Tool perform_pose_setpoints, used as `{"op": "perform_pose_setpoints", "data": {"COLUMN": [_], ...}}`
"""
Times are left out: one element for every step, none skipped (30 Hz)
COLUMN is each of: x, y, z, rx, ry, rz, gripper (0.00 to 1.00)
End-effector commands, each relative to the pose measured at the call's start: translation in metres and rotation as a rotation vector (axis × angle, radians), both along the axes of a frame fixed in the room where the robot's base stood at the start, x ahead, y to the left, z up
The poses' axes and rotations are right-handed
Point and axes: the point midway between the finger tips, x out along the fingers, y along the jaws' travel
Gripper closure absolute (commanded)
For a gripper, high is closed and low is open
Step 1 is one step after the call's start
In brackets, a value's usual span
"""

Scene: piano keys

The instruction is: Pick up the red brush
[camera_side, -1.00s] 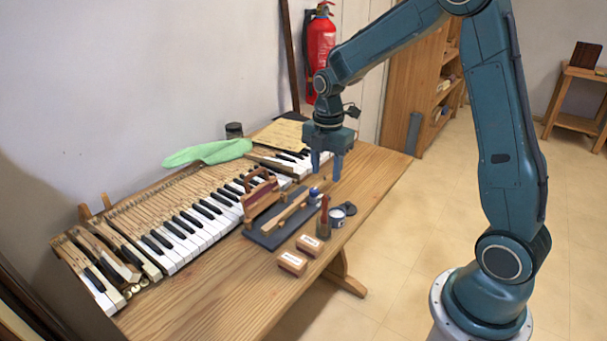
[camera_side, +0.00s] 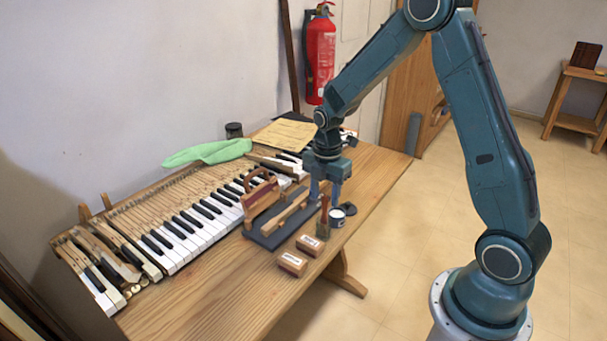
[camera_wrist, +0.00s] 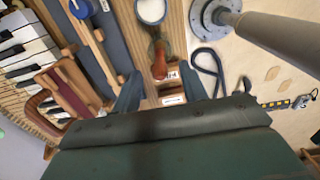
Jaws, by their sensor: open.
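The red brush (camera_side: 325,212) stands upright with its red-brown handle up, in or on a small olive-brown base on the table. It also shows in the wrist view (camera_wrist: 160,62), where its handle lies just beyond the gap between the fingers. My gripper (camera_side: 325,192) is open, fingers pointing down, just above and behind the brush in the side view. In the wrist view the two fingers of my gripper (camera_wrist: 161,90) are apart with nothing held. I cannot tell whether a finger touches the brush.
A small pot with white contents (camera_side: 337,217) stands right beside the brush. A dark tray (camera_side: 268,240) with wooden tools lies to the left. Two small labelled boxes (camera_side: 311,244) sit in front. The piano keyboard (camera_side: 190,240) fills the table's left.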

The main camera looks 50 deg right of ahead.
Motion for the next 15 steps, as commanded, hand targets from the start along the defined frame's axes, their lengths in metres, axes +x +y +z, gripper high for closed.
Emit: {"op": "perform_pose_setpoints", "data": {"x": [-0.0005,-0.0005,-0.0004,-0.0003,-0.0003,-0.0004,-0.0004,-0.0003,-0.0003,-0.0002,-0.0002,-0.0002,-0.0002,-0.0002,-0.0002], "y": [0.0001,0.0001,0.0001,0.0001,0.0002,0.0002,0.0002,0.0002,0.0002,0.0002,0.0002,0.0002,0.0002,0.0002,0.0002], "z": [-0.0057,-0.008,-0.0108,-0.0125,-0.0138,-0.0148,-0.0152,-0.0154,-0.0154,-0.0153,-0.0152,-0.0152,-0.0151,-0.0151,-0.015], "rx": [0.001,0.001,0.001,0.0,0.0,0.0,0.0,0.0,0.0,0.0,0.0,0.0,0.0,0.0,0.0], "ry": [0.003,0.002,0.002,0.001,0.001,0.001,0.001,0.001,0.0,0.0,0.0,0.0,0.0,0.0,0.0], "rz": [0.0,0.0,0.0,0.0,0.0,0.0,0.0,0.0,0.0,0.0,0.0,0.0,0.0,0.0,0.0], "gripper": [0.57,0.57,0.57,0.57,0.57,0.57,0.57,0.57,0.57,0.57,0.57,0.57,0.57,0.57,0.57]}}
